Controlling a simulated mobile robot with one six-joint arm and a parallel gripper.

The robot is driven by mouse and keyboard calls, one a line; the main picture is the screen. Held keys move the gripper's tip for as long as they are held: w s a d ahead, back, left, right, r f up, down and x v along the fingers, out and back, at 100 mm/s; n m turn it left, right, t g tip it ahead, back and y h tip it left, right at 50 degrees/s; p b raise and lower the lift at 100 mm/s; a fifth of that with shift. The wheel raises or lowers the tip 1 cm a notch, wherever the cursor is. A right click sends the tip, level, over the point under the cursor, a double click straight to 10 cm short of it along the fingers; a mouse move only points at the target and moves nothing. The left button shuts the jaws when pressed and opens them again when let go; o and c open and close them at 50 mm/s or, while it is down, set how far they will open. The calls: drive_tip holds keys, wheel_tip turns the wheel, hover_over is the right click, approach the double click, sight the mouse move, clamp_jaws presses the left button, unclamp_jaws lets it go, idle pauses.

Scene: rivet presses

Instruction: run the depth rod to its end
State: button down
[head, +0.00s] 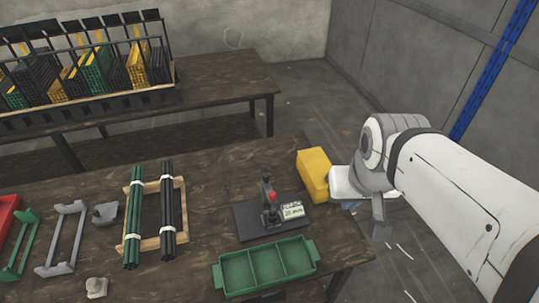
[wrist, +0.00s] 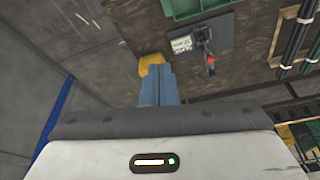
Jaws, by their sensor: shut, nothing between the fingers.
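A small dark press (head: 268,207) with a red part stands upright on a black base plate (head: 247,226) on the near table. A pale display or card (head: 292,211), reading about "20 mm", sits at its right. The press also shows in the wrist view (wrist: 204,40). I cannot make out a separate depth rod at this size. My gripper (head: 351,205) is past the table's right edge, to the right of the press and apart from it. In the wrist view its blue fingers (wrist: 158,72) are together and empty, partly overlapping a yellow block in the picture.
The yellow block (head: 313,174) lies at the table's right edge, between my gripper and the press. A green divided tray (head: 222,280) is in front of the press. Bundled rods (head: 168,210) on a wooden frame stand to the left.

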sight(272, 194)
drive_tip(key=c, duration=2.2)
unclamp_jaws()
